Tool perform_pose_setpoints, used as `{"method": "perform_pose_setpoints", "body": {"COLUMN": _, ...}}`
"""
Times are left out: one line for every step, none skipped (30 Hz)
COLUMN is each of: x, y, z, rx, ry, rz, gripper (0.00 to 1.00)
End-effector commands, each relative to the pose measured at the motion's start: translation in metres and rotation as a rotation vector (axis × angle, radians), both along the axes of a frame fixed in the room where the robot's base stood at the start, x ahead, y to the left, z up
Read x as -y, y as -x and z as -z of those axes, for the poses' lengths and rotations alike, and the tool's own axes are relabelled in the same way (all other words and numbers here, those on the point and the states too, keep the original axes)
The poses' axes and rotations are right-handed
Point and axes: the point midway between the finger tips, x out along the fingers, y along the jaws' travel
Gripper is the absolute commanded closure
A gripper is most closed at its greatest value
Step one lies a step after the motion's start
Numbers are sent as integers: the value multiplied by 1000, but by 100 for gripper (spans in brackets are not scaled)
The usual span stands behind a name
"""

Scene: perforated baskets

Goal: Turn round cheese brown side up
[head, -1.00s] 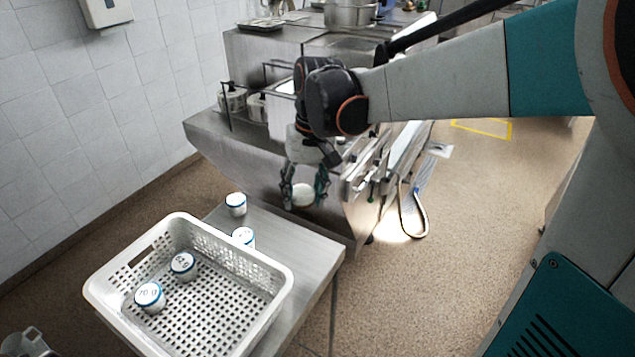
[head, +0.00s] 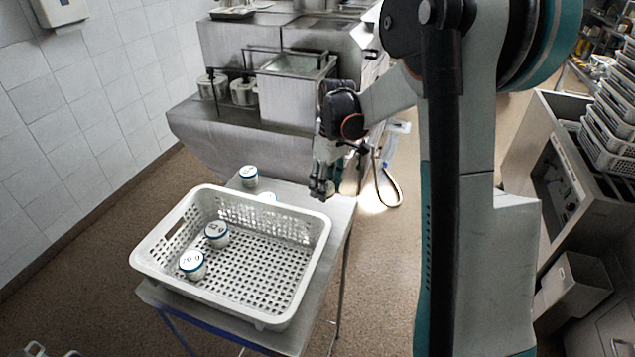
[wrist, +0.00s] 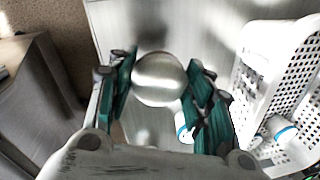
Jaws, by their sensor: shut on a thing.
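The round cheese (wrist: 159,79) shows in the wrist view as a smooth, pale, shiny round thing between the two green-padded fingers of my gripper (wrist: 158,88). The fingers are shut on it from both sides. No brown face of it shows clearly. There the fingers hide most of the cheese. I cannot tell whether the cheese touches the table.
A white perforated basket (head: 320,250) stands on the table with two blue-rimmed white round containers (head: 216,233) (head: 192,264) inside. A metal counter (head: 240,135) stands behind.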

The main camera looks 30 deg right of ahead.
Motion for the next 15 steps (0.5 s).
{"method": "perform_pose_setpoints", "body": {"x": 2, "y": -1, "z": 2, "rx": 4, "ry": -3, "rz": -5, "gripper": 78}}
{"method": "perform_pose_setpoints", "body": {"x": 3, "y": 0, "z": 3, "rx": 9, "ry": -7, "rz": -9, "gripper": 78}}
{"method": "perform_pose_setpoints", "body": {"x": 3, "y": 0, "z": 4, "rx": 22, "ry": -14, "rz": -12, "gripper": 78}}
{"method": "perform_pose_setpoints", "body": {"x": 4, "y": 1, "z": 4, "rx": 35, "ry": -22, "rz": -13, "gripper": 78}}
{"method": "perform_pose_setpoints", "body": {"x": 4, "y": 1, "z": 4, "rx": 55, "ry": -31, "rz": -12, "gripper": 78}}
{"method": "perform_pose_setpoints", "body": {"x": 5, "y": 2, "z": 3, "rx": 85, "ry": -47, "rz": -10, "gripper": 78}}
{"method": "perform_pose_setpoints", "body": {"x": 5, "y": 3, "z": 4, "rx": 114, "ry": -62, "rz": -10, "gripper": 78}}
{"method": "perform_pose_setpoints", "body": {"x": 5, "y": 4, "z": 5, "rx": 144, "ry": -79, "rz": -9, "gripper": 78}}
{"method": "perform_pose_setpoints", "body": {"x": 6, "y": 5, "z": 4, "rx": 191, "ry": -103, "rz": -7, "gripper": 78}}
{"method": "perform_pose_setpoints", "body": {"x": 6, "y": 5, "z": 6, "rx": 225, "ry": -121, "rz": -8, "gripper": 78}}
{"method": "perform_pose_setpoints", "body": {"x": 7, "y": 6, "z": 6, "rx": 262, "ry": -141, "rz": -6, "gripper": 78}}
{"method": "perform_pose_setpoints", "body": {"x": 7, "y": 6, "z": 7, "rx": 311, "ry": -166, "rz": -7, "gripper": 78}}
{"method": "perform_pose_setpoints", "body": {"x": 8, "y": 7, "z": 8, "rx": 346, "ry": -184, "rz": -6, "gripper": 78}}
{"method": "perform_pose_setpoints", "body": {"x": 8, "y": 7, "z": 8, "rx": 382, "ry": -202, "rz": -6, "gripper": 78}}
{"method": "perform_pose_setpoints", "body": {"x": 8, "y": 8, "z": 9, "rx": 425, "ry": -227, "rz": -6, "gripper": 78}}
